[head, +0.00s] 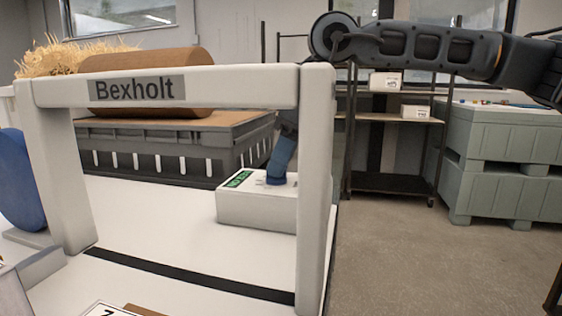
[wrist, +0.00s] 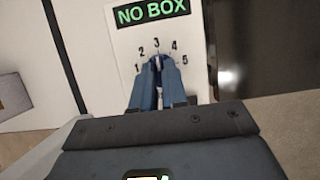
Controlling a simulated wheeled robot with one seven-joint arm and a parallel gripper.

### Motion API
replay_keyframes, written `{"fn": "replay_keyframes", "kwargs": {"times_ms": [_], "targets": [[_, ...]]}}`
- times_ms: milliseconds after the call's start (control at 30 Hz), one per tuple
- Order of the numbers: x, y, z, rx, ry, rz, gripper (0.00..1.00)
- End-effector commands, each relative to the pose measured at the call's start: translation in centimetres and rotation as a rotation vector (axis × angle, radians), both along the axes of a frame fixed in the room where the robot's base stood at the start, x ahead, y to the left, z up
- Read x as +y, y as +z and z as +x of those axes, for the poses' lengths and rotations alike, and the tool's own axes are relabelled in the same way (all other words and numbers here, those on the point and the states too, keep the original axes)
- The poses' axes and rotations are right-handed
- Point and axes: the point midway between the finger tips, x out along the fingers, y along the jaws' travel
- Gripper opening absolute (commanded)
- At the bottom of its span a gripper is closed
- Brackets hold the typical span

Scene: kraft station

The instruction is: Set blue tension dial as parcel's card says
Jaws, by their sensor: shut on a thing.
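The blue tension dial (head: 275,181) is on top of a white control box (head: 245,207), right of the machine arch's opening. In the wrist view, the dial (wrist: 158,64) sits below a printed scale from 1 to 5, and its pale mark appears to point at about 3. My gripper (wrist: 157,76) is shut on the dial from above, and its fingers hide most of it. In the head view my gripper (head: 280,165) shows partly behind the arch's right post. A card (head: 103,309) is cut off at the bottom edge; its writing cannot be read in full.
The white arch (head: 200,77) marked Bexholt stands in front of the control box. The box's green display (wrist: 151,11) reads NO BOX. A brown paper roll (head: 150,68) lies behind on a grey crate (head: 160,150). Shelving (head: 390,183) and green crates (head: 500,150) stand right.

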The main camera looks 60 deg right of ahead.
Motion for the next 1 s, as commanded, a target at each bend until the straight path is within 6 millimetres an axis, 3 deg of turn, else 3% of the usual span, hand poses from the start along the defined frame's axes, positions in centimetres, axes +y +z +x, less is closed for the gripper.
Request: {"fn": "replay_keyframes", "kwargs": {"times_ms": [367, 400, 633, 1000], "targets": [[0.07, -0.11, -0.07, 0.004, 0.005, 0.001, 0.0], [0.07, -0.11, -0.07, 0.004, 0.005, 0.001, 0.16], [0.0, -0.11, -0.04, 0.003, 0.004, 0.0, 0.38], [-0.11, 0.41, -0.15, 0.001, 0.002, -0.001, 0.38]]}}
